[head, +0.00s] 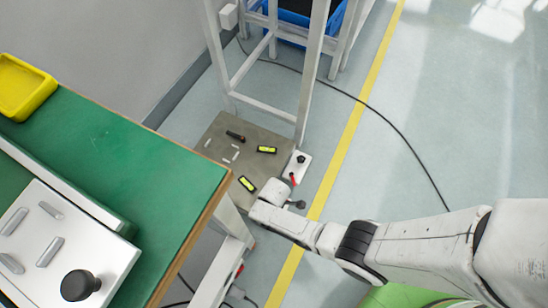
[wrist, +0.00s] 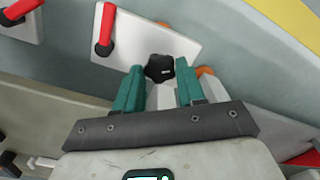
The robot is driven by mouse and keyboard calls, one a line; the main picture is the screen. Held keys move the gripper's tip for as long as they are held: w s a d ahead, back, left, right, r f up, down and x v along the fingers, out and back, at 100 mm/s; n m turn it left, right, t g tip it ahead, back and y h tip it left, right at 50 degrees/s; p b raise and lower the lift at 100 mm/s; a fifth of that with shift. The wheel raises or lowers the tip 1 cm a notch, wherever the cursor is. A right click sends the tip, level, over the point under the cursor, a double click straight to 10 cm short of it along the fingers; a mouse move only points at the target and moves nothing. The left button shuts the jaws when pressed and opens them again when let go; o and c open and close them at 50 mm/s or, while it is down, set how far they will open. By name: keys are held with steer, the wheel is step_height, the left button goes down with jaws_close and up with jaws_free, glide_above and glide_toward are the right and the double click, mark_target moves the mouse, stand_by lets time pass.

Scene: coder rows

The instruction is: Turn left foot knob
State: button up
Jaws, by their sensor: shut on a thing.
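A red handle (wrist: 105,28) stands at the left of the same plate. In the head view, my gripper (head: 274,190) is low near the floor, beside the grey base board, and its fingertips are hidden. A white plate with a black knob (head: 300,159) and a red handle (head: 292,179) shows just beyond it.
A green-topped table (head: 150,165) fills the left, its edge close to my gripper. A grey board (head: 216,152) with black and yellow-green items lies under a white frame (head: 310,70). A black cable (head: 400,135) crosses the floor. Floor right of the yellow line (head: 350,130) is mostly clear.

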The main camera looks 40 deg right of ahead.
steer(key=shift+w+r+n, duration=0.15)
steer(key=shift+w+n, duration=0.1)
steer(key=shift+n, duration=0.05)
steer(key=o, duration=0.8)
steer(key=shift+s, duration=0.1)
step_height(320, 180, up, 11)
steer(key=p, duration=0.6)
steer(key=shift+d+p, duration=0.1)
steer(key=shift+p, duration=0.2)
